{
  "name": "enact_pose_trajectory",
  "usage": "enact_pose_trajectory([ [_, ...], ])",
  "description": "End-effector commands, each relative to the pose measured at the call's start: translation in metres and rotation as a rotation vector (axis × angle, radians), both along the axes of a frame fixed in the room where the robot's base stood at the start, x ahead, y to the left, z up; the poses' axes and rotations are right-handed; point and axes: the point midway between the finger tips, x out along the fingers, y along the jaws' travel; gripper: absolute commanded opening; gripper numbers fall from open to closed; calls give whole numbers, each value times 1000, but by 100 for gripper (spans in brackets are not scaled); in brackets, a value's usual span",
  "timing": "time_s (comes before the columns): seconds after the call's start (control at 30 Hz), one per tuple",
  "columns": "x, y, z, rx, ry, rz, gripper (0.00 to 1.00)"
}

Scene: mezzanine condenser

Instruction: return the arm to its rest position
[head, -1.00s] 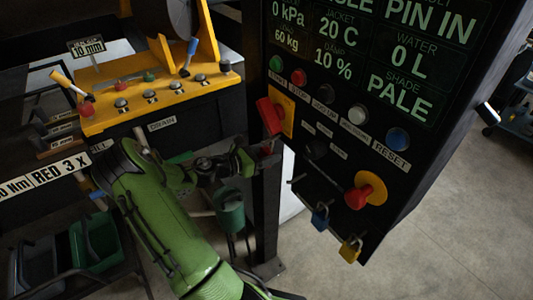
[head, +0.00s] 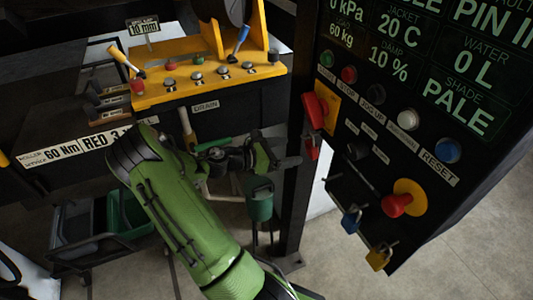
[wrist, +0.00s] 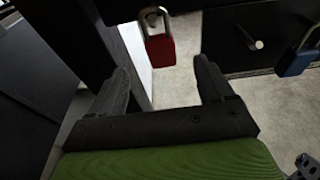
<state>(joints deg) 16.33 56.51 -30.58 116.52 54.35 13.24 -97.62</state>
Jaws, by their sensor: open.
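My green arm (head: 185,205) reaches up from the bottom of the head view, bends at its elbow and points right toward the control panel's edge. My gripper (head: 290,160) is small and dark there, just left of the panel post. In the wrist view my gripper (wrist: 165,82) has its two dark fingers wide apart with nothing between them. A red padlock (wrist: 160,50) hangs beyond the fingertips, apart from them. It also shows in the head view (head: 312,149), below the red switch handle (head: 316,110).
The black control panel (head: 460,215) stands on the right, with a blue padlock (head: 351,219) and a yellow padlock (head: 379,257) hanging low. A yellow lever console (head: 205,88) is behind my arm. A cart with a green bin (head: 130,215) stands lower left. Floor (head: 470,250) is clear at lower right.

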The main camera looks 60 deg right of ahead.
Motion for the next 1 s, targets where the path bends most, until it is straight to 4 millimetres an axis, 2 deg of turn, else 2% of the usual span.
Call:
enact_pose_trajectory([
  [0.1, 24, 26, 8, -1, -1, 7, 81],
  [0.3, 51, 57, 17, -2, -1, 3, 81],
  [0.47, 58, 66, 19, -2, -1, -1, 81],
  [0.83, 58, 67, 19, 1, -12, -3, 81],
  [0.93, 61, 77, 17, 25, -143, -19, 81],
  [1.0, 68, 94, 14, 61, -323, -51, 81],
])
